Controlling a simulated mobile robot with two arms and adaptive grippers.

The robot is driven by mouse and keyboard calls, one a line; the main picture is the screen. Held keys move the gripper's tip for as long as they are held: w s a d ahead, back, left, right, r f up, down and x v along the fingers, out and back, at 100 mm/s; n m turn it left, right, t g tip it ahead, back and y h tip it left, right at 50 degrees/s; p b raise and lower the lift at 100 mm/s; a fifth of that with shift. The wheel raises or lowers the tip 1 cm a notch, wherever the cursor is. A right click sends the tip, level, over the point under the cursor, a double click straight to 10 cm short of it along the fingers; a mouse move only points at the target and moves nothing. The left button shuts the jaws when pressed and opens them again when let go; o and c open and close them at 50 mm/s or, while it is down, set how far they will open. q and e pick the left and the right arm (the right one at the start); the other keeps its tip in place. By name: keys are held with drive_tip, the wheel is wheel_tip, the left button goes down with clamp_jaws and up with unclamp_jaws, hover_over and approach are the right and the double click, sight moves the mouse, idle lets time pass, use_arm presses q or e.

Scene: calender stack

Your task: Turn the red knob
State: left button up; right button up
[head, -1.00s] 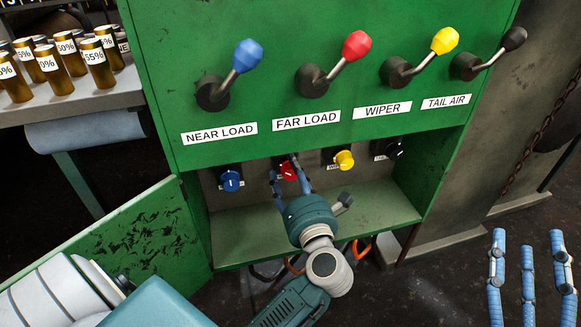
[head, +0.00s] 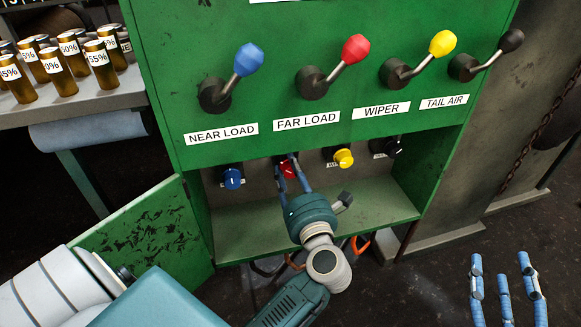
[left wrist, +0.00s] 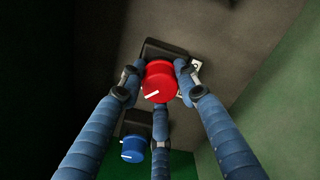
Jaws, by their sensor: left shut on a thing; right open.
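The red knob (head: 287,169) sits on the recessed panel below the FAR LOAD label. It shows large in the left wrist view (left wrist: 159,82), with a white pointer line at its lower left. My left gripper (head: 288,164) reaches into the recess and is shut on the red knob. In the left wrist view its blue fingers (left wrist: 158,82) touch the knob from both sides, and a third finger lies below it. My right gripper (head: 505,265) is open and empty at the lower right of the head view, away from the panel.
A blue knob (head: 232,178), a yellow knob (head: 344,158) and a black knob (head: 390,147) share the recess. Blue, red, yellow and black levers stick out above. An open green door (head: 150,235) hangs at the left. A shelf (head: 100,103) holds brass cylinders.

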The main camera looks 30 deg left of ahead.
use_arm(q)
drive_tip(key=shift+f, duration=0.2)
drive_tip(key=o, duration=1.1)
drive_tip(key=shift+o, duration=0.2)
drive_tip(key=shift+r, duration=0.1)
drive_tip(key=v, duration=0.7)
drive_tip(key=shift+s+d, duration=0.15)
drive_tip(key=shift+d, duration=0.05)
drive_tip(key=shift+s, duration=0.1)
